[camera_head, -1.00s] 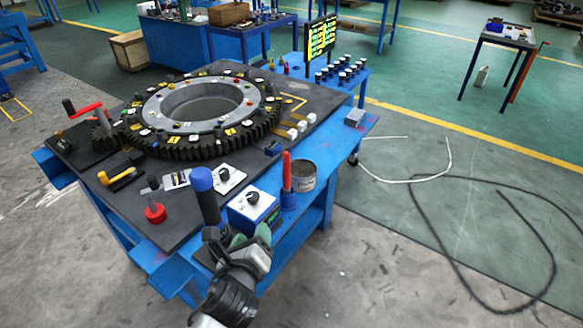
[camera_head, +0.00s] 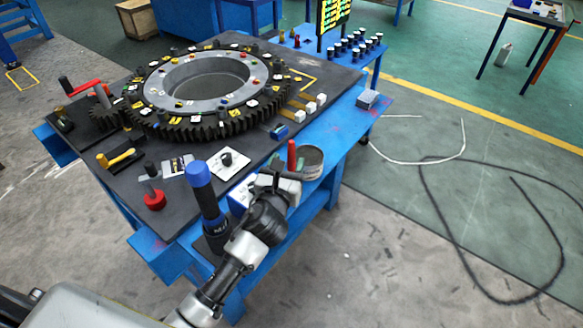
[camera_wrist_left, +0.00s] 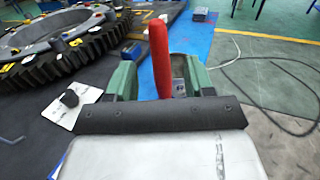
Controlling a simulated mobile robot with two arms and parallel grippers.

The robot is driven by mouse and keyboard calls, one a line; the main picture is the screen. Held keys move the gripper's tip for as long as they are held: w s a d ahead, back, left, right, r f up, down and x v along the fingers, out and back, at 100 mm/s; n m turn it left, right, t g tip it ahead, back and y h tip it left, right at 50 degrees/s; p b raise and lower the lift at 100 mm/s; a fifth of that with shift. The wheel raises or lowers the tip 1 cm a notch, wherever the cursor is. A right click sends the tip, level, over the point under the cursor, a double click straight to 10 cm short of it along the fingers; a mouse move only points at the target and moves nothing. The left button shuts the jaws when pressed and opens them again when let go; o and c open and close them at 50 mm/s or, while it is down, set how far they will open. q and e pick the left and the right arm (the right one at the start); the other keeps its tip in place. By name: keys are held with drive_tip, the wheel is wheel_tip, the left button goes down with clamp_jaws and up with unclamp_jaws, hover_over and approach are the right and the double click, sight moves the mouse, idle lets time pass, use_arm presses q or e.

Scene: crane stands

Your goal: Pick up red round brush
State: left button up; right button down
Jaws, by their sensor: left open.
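The red round brush shows as an upright red handle (camera_head: 292,154) near the front edge of the blue table, beside a grey tin. Its lower part is hidden behind my gripper. My left gripper (camera_head: 283,174) reaches it from the front. In the left wrist view the red handle (camera_wrist_left: 160,58) stands between the two green fingers of the left gripper (camera_wrist_left: 157,78), which are apart. Gaps show on both sides of the handle, so it does not look clamped. My right gripper is not in view.
The grey tin (camera_head: 310,160) stands close by on the right. A blue-capped dark cylinder (camera_head: 200,178) stands left of my wrist. A large gear ring (camera_head: 160,105) covers much of the dark tabletop. Open floor lies to the right, with a black cable (camera_head: 431,205).

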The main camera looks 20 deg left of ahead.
sight(290, 159)
use_arm(q)
drive_tip(key=w, duration=0.3)
drive_tip(key=shift+w+f, duration=0.1)
drive_tip(key=shift+w, duration=0.2)
drive_tip(key=shift+s, duration=0.1)
clamp_jaws()
